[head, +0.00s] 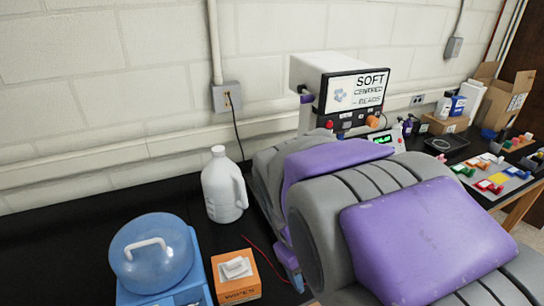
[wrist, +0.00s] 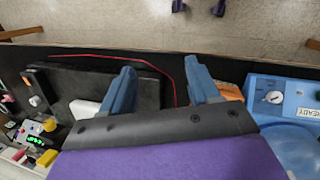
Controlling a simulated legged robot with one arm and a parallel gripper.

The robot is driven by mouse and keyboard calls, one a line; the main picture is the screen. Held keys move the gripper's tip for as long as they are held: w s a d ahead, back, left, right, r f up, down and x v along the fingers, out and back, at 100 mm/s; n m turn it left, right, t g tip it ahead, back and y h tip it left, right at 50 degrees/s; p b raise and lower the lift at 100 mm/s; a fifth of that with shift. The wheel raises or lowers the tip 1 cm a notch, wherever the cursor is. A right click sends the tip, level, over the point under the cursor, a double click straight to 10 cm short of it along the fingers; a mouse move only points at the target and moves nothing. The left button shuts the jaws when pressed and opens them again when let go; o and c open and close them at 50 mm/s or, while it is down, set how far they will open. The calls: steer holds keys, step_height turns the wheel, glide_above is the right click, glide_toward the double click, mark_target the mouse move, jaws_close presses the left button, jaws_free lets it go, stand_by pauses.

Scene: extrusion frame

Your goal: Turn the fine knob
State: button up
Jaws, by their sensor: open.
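My gripper (wrist: 158,65) is open in the wrist view, its two blue fingers apart with nothing between them. One blue finger also shows in the head view (head: 290,262), beside the black bench top. An instrument (head: 335,85) with a "SOFT CENTERED BEADS" screen stands at the back, with a red knob (head: 329,125) and an orange knob (head: 372,121) below the screen. No knob is legibly marked as fine. My arm hides the instrument's lower part. In the wrist view a pale knob (wrist: 35,101) is at the far left, well away from the fingers.
A blue device (head: 150,260) with a clear domed lid shows a dial (wrist: 273,97) and "READY" label in the wrist view. A white jug (head: 224,188) and orange box (head: 236,277) stand near my arm. A thin red cable (head: 265,255) lies on the bench.

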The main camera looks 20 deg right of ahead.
steer(key=w+d+r+n+t+h+p, duration=0.1)
steer(key=w+d+r+n+h+p, duration=0.2)
steer(key=w, duration=0.9)
steer(key=w+d+r+n+h+p, duration=0.1)
steer(key=w+d+r+n+p, duration=0.3)
steer(key=w, duration=0.7)
steer(key=w+a+f+n+t+h+p, duration=0.15)
steer(key=w+n+p, duration=0.25)
steer(key=w, duration=0.7)
steer(key=w+a+f+n+t+h+p, duration=0.1)
steer(key=w+a+n+t+p, duration=0.2)
steer(key=w, duration=0.8)
steer(key=s+p+x, duration=0.1)
steer(key=x, duration=1.6)
steer(key=shift+d+f+g+p, duration=0.3)
steer(key=shift+g, duration=0.15)
steer(key=shift+s, duration=0.1)
steer(key=shift+c, duration=0.2)
steer(key=c, duration=1)
steer(key=shift+f+b, duration=0.1)
steer(key=shift+b, duration=0.9)
